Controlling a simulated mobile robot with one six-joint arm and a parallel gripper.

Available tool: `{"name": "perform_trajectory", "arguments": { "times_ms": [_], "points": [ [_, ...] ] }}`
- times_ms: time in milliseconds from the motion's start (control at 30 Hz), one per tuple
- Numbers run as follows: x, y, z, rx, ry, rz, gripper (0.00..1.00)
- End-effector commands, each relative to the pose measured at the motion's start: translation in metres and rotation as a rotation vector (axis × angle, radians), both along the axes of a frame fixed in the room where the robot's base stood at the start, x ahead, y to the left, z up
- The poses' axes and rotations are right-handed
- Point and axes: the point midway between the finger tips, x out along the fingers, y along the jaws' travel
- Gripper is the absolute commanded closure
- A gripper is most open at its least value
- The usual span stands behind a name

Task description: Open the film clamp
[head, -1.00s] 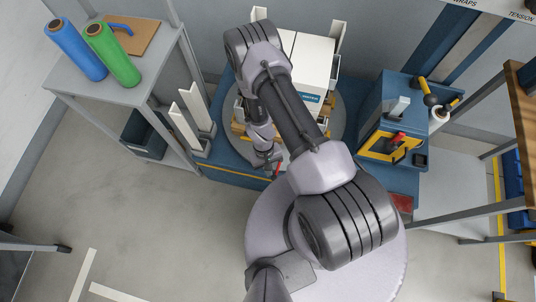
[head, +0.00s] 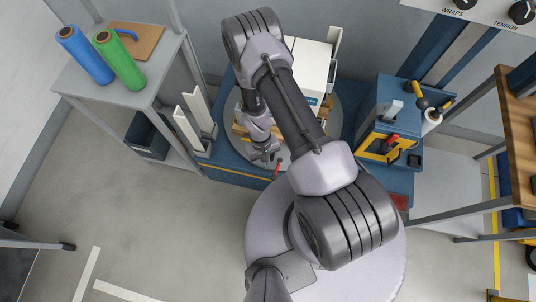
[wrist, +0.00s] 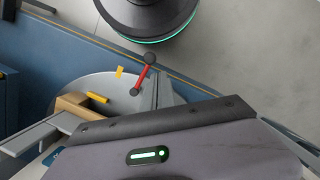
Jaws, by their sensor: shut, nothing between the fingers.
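The film clamp's red lever (head: 278,168) stands at the near edge of the round turntable. In the wrist view the red lever (wrist: 143,74) has dark ends and leans up to the right, beside a grey wedge-shaped piece (wrist: 166,90). My gripper (head: 264,157) is shut and empty, just left of and above the lever in the head view. It looks apart from the lever. The clamp's jaw cannot be made out.
A boxed pallet load (head: 308,65) stands on the turntable (head: 335,120) behind my arm. A blue machine housing (head: 385,105) with a yellow-framed front is to the right. A grey shelf (head: 150,80) with blue and green rolls is to the left. Open floor lies at the front left.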

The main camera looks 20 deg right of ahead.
Motion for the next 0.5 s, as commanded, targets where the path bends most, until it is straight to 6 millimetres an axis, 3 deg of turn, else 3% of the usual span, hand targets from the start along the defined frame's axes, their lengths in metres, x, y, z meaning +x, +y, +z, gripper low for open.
{"name": "perform_trajectory", "arguments": {
  "times_ms": [33,200,500],
  "points": [
    [0.004,0.0,0.014,0.0,-0.003,0.0,1.0],
    [0.012,0.002,0.031,0.0,-0.004,0.0,1.0],
    [0.014,0.002,0.033,0.0,-0.004,0.0,1.0]
  ]
}}
